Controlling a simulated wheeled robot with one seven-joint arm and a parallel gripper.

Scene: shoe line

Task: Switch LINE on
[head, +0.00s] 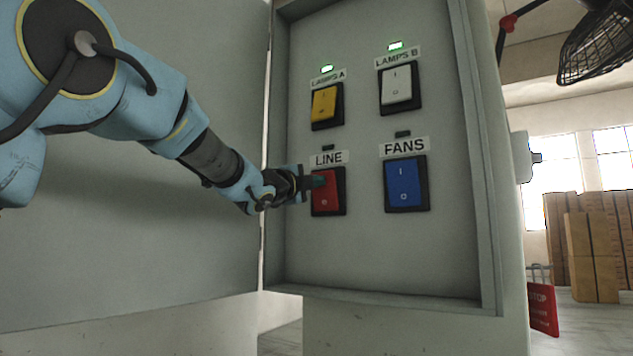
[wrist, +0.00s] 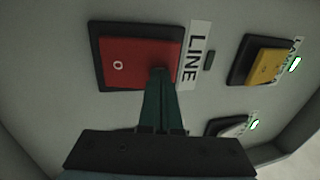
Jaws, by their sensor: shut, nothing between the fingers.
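The red LINE rocker switch (head: 327,196) is at the lower left of the panel, below its LINE label (head: 328,158). The small lamp (head: 328,147) above that label is dark. My gripper (head: 318,181) is at the upper part of the red rocker, with its fingers shut and nothing between them. In the wrist view the red rocker (wrist: 137,62) shows its O mark, and my fingertips (wrist: 161,74) overlap the rocker's edge nearest the LINE label (wrist: 194,56). They appear to touch it. The fingers hide the rocker's other mark.
The blue FANS switch (head: 403,184) is to the right, its lamp dark. Above are the yellow LAMPS A switch (head: 324,104) and white LAMPS B switch (head: 396,86), both with green lamps lit. The cabinet door (head: 215,240) stands open at left; a raised frame (head: 468,150) edges the panel at right.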

